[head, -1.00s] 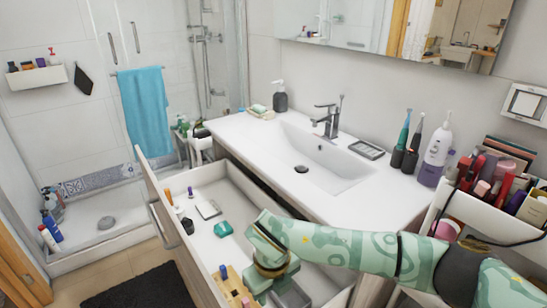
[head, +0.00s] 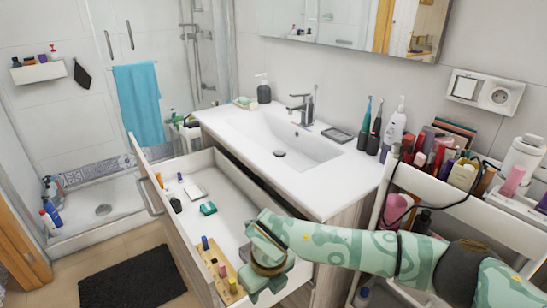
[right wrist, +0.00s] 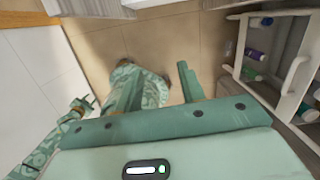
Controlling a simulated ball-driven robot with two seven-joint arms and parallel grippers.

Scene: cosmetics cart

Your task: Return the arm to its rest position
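My right arm, pale green with a leaf pattern, reaches in from the right in the head view. Its gripper (head: 262,272) is above the near end of the open drawer (head: 234,180), and its fingertips are hard to make out there. In the right wrist view the two fingers of my right gripper (right wrist: 157,78) stand apart with nothing between them, above the tan floor. My left gripper (right wrist: 84,104) shows small at the left of the right wrist view, away from the right one. Its finger opening is too small to judge. The head view does not show my left arm.
The cart (head: 433,196) at the right holds cosmetics and bottles, close to my right arm. The white sink counter (head: 335,185) lies behind the arm. The drawer holds small items, including a wooden block holder (head: 219,270). A black mat (head: 133,279) lies on the floor.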

